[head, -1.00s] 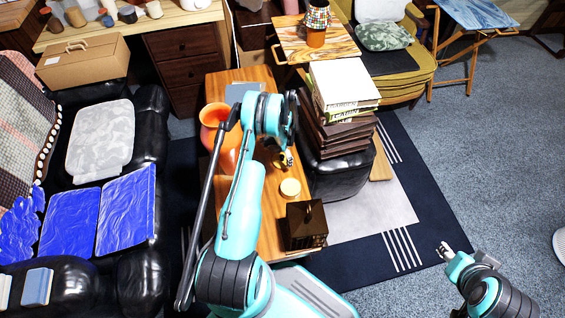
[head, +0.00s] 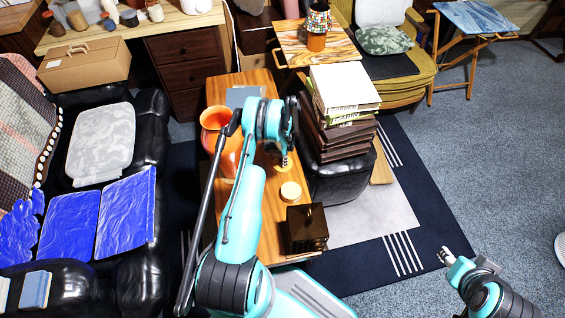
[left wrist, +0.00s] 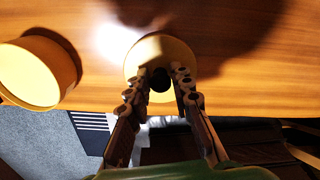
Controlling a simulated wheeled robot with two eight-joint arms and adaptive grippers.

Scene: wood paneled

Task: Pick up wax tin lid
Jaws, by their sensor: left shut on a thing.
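The wax tin lid (left wrist: 160,50) is a round yellow disc with a dark knob at its middle. It lies over the wooden table top in the left wrist view, and whether it touches the wood I cannot tell. My left gripper (left wrist: 161,80) is shut on the lid's knob, a finger on each side. In the head view the left gripper (head: 284,160) points down at the table, and a small part of the lid (head: 282,169) shows below it. A round yellow tin (head: 290,191) stands nearby, also in the left wrist view (left wrist: 40,72). My right gripper (head: 447,257) is far off over the carpet.
The wooden table (head: 263,235) also holds an orange vase (head: 214,118) and a dark brown lantern-like box (head: 306,228). A tall stack of books (head: 343,95) rises on a black seat just right of the table. A black sofa (head: 150,120) stands to the left.

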